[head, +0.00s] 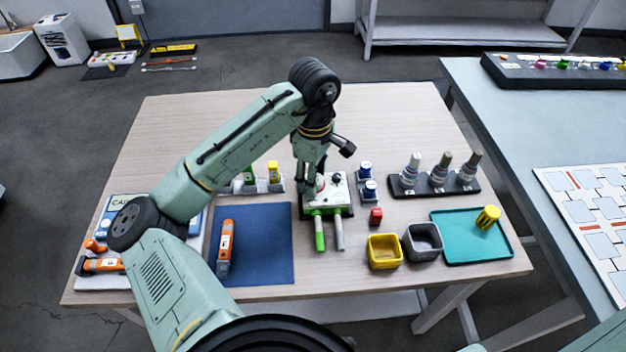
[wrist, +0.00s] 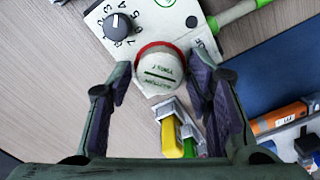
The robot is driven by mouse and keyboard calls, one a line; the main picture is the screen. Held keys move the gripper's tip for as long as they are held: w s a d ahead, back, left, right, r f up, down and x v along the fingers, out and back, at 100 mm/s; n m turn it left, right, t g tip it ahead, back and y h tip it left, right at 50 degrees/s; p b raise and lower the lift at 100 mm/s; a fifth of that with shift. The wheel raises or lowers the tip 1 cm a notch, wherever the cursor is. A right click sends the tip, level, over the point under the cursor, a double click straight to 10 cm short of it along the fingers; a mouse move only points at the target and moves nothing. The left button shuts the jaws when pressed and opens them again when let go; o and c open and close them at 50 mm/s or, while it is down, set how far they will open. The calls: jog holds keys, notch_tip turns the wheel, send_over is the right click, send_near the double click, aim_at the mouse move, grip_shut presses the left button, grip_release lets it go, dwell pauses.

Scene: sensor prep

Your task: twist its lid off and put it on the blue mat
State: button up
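A round white lid (wrist: 162,68) with dark lettering and a red ring at its base sits on a white device (wrist: 150,22) with a black numbered dial. In the head view the device (head: 340,190) stands mid-table, with a green and a grey handle toward the front; my gripper mostly hides the lid there. My gripper (wrist: 162,82) is open, pointing down, with one finger on each side of the lid. A gap shows between the lid and each finger. The blue mat (head: 262,245) lies front left of the device, with an orange tool (head: 226,245) on its left part.
Yellow and green blocks (head: 273,172) stand left of the device. Farther right are yellow (head: 384,250) and grey bins (head: 423,242) and a teal tray (head: 460,250). The mat's right part is clear.

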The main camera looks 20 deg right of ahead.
jog(key=c, duration=0.6)
jog(key=shift+o, duration=0.2)
jog(key=n, duration=0.8)
jog(key=shift+r, duration=1.3)
dwell(1.2)
jog(key=shift+r, duration=1.4)
